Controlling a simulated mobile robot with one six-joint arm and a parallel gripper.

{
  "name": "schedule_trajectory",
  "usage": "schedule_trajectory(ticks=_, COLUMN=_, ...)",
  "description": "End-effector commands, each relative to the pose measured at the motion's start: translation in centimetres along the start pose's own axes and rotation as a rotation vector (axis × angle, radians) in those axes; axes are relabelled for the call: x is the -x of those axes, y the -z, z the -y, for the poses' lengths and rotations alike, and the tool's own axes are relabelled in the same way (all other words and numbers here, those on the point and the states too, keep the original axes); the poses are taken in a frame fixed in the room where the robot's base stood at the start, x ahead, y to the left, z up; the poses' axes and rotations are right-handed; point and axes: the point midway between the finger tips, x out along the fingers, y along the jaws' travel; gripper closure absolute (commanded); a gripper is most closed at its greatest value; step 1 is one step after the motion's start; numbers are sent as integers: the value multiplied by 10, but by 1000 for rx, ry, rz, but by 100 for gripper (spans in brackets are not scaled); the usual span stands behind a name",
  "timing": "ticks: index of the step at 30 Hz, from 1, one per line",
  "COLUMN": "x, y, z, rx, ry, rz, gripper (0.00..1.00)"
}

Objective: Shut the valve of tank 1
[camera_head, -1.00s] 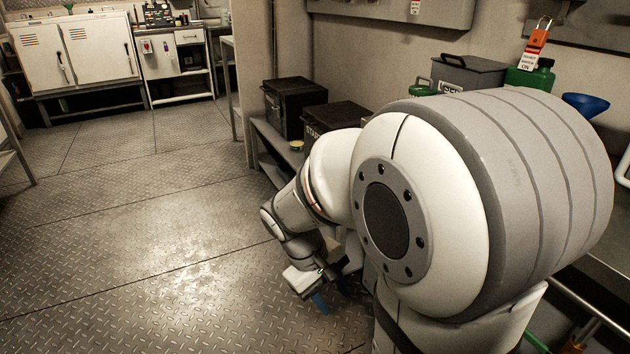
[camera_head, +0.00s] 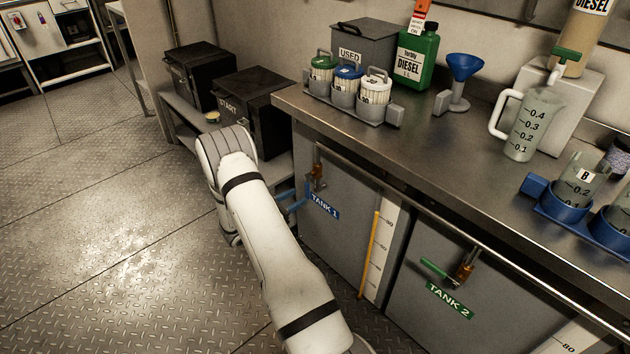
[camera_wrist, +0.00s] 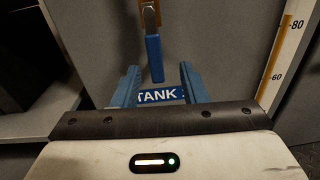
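The tank 1 valve shows in the wrist view as a brass body (camera_wrist: 149,16) with a blue handle (camera_wrist: 154,58) hanging down. My gripper (camera_wrist: 159,72) is open, with one blue finger on each side of the handle's lower end. Gaps show on both sides, so the fingers are not closed on it. The blue TANK 1 label (camera_wrist: 160,96) is behind, partly covered by the fingers. In the head view the brass valve (camera_head: 317,174) is above the TANK 1 label (camera_head: 323,206) on the grey tank front.
Tank 2, to the right, has a green handle (camera_head: 438,270) pointing sideways. A rail (camera_head: 440,224) runs along the counter edge above the valves. Black boxes (camera_head: 252,103) stand on a low shelf left of the tanks. The floor at left is clear.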

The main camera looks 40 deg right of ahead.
Motion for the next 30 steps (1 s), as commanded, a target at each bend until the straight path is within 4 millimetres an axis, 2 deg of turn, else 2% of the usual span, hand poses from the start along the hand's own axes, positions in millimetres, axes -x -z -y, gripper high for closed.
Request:
schedule_trajectory(ticks=5, x=-7, y=9, z=-6, rx=27, ry=-37, rz=23, gripper=61)
schedule_trajectory(ticks=18, x=-70, y=9, z=-8, rx=25, ry=-37, rz=22, gripper=61)
schedule_trajectory(ticks=23, x=-79, y=8, z=-8, rx=27, ry=-39, rz=22, gripper=61)
schedule_trajectory(ticks=30, x=-79, y=7, z=-9, rx=27, ry=-40, rz=22, gripper=61)
